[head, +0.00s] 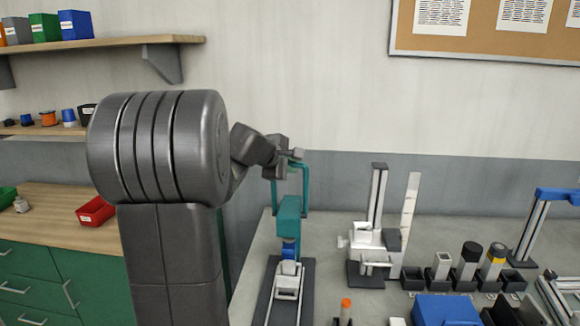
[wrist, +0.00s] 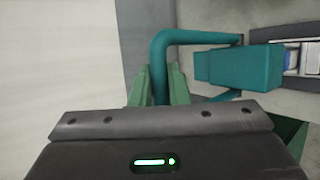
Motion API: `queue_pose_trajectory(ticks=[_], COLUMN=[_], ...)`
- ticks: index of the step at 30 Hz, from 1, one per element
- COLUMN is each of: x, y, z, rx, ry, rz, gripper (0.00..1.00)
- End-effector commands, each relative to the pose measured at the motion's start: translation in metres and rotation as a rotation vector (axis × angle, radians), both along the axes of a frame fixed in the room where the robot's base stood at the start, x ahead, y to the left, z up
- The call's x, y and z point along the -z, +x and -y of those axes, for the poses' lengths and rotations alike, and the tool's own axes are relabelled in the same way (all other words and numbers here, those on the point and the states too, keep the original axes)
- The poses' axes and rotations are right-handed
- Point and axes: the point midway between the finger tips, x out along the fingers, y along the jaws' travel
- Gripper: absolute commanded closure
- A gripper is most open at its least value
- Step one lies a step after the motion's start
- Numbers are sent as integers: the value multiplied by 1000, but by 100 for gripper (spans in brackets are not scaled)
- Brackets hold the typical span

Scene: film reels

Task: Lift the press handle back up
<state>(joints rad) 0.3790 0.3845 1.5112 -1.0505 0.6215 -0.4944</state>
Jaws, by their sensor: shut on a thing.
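The press handle (head: 306,186) is a teal bent bar standing upright above the press in the head view. In the wrist view the handle (wrist: 195,37) runs across the top and bends down between my green fingers. My gripper (head: 292,158) is shut on the handle near its top, in front of the wall; the fingers (wrist: 159,88) lie on both sides of the tube. The press (head: 289,212) has a teal head, a blue ram below it and a dark base with a pale fixture. The press head also shows in the wrist view (wrist: 238,66). My gripper hides part of the handle's top bar.
A white and grey stand (head: 377,238) is right of the press. Several dark holders with cylinders (head: 468,262) and a blue box (head: 447,309) are on the grey bench (head: 335,222). A wooden counter (head: 50,215) with a red bin (head: 96,211) is at left.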

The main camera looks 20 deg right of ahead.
Motion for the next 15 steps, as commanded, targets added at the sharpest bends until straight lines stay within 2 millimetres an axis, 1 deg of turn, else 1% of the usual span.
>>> queue_pose_trajectory(ticks=[11, 12, 14, 15], x=[-3, -3, -3, -3], y=[2, 2, 2, 2], z=[0, 0, 0, 0], rx=[-3, -4, -3, -3], ry=[-4, -5, -4, -4], rz=[4, 4, 3, 3], gripper=[100, 83, 71, 63])
